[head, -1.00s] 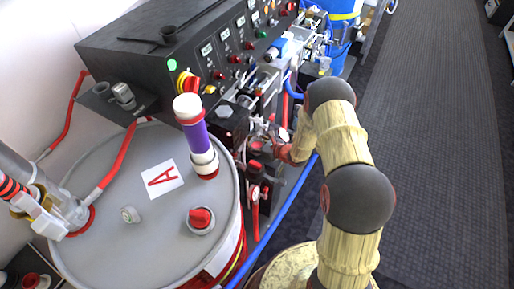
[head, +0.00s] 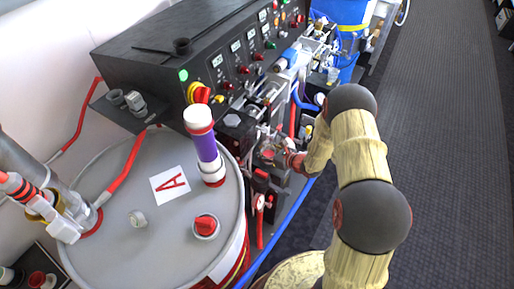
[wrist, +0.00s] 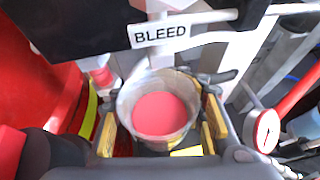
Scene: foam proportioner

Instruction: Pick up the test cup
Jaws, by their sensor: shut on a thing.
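The test cup (wrist: 160,84) is a clear, greyish cup holding pink-red liquid. In the wrist view it stands upright in the middle, just below the BLEED label (wrist: 160,34). My gripper (wrist: 160,127) has its yellow-padded fingers on the left and right sides of the cup and is shut on it. The cup's lower part is hidden by the gripper. In the head view my gripper (head: 275,152) is small, beside the front of the machine near the drum, and the cup in it is hard to make out.
A grey-lidded drum (head: 120,235) marked A stands at left, with a purple-banded cylinder (head: 205,148) on it. The black control panel (head: 205,55) is behind. Pale pipes cross just above the cup. A round gauge (wrist: 266,130) is close on the right. Open floor (head: 440,120) lies right.

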